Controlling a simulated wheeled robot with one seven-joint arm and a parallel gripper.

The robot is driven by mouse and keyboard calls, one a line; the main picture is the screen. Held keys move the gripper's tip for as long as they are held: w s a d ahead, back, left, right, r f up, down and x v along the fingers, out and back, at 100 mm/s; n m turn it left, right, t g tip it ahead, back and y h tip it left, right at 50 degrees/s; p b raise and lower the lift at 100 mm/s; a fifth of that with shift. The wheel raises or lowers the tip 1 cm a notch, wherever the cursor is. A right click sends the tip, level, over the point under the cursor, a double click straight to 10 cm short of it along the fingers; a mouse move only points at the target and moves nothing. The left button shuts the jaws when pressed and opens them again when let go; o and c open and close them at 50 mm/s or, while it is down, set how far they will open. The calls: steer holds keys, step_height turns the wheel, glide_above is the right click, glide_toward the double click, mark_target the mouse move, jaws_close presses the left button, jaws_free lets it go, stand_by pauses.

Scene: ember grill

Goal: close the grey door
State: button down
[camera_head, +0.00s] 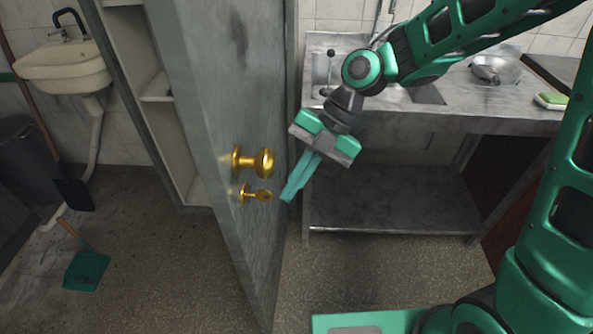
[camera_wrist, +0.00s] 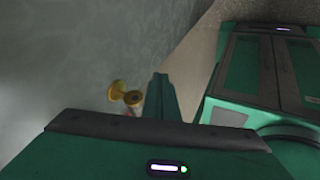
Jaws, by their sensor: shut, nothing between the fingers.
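The grey door (camera_head: 215,90) stands ajar, seen at a steep angle in the head view, with its edge toward me. It has a brass knob (camera_head: 254,162) and, below it, a brass key or lock piece (camera_head: 255,194). My gripper (camera_head: 288,195) is shut and empty, pointing down just right of the door, close to the key piece. I cannot tell if it touches the door. In the wrist view the grey door (camera_wrist: 70,60) fills the left side, the brass knob (camera_wrist: 124,92) shows left of my shut fingers (camera_wrist: 161,90), and the lock piece is partly hidden.
A metal sink counter (camera_head: 450,110) with a lower shelf (camera_head: 390,200) stands behind my arm. A bowl (camera_head: 495,68) and a sponge (camera_head: 551,100) lie on it. Left of the door are a washbasin (camera_head: 63,66), a dark bin (camera_head: 30,150) and a green dustpan (camera_head: 87,270).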

mark_target(250, 221)
steer(key=shift+s+a+f, duration=0.15)
steer(key=shift+a+f, duration=0.45)
steer(key=shift+a, duration=0.45)
steer(key=shift+s+a+f, duration=0.15)
steer(key=shift+a+f, duration=0.5)
steer(key=shift+a, duration=0.4)
steer(key=shift+s+a+f, duration=0.15)
steer(key=shift+a+f, duration=0.45)
steer(key=shift+a, duration=0.45)
steer(key=shift+a, duration=0.1)
